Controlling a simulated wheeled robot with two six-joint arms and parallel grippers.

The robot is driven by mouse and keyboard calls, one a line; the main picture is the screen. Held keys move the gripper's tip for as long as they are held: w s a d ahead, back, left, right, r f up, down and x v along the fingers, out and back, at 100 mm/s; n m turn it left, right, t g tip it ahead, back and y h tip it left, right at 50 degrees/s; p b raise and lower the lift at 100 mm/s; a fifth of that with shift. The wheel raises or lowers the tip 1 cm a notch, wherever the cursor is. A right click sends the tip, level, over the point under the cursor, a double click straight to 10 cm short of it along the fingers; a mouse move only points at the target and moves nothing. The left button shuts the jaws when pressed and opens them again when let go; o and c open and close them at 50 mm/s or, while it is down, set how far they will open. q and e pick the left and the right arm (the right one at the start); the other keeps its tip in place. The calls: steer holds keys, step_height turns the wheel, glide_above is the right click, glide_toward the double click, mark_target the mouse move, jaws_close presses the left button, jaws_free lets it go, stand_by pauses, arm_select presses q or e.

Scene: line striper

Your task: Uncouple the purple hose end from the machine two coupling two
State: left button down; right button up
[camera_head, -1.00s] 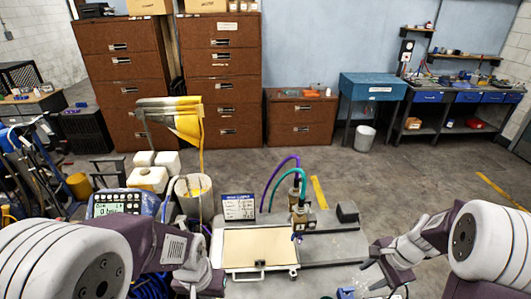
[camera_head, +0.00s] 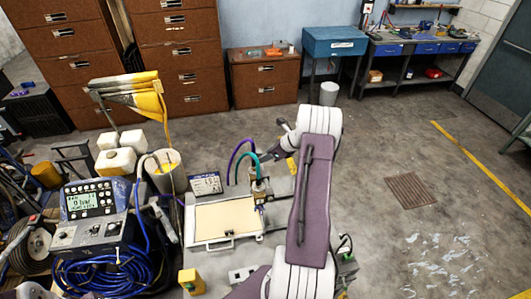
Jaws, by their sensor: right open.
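My right arm hides the machine's right side, and the purple hose's end is too small to make out clearly. My left gripper is out of view.
A control unit with a display (camera_head: 91,198) and coiled blue hose (camera_head: 105,275) stand at left. White jugs (camera_head: 116,160) and a bucket (camera_head: 163,172) stand behind it. The floor at right is open, with a drain grate (camera_head: 409,190).

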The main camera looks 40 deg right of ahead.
steer(key=shift+b+x, duration=1.65)
steer(key=shift+x, duration=2.4)
jaws_close()
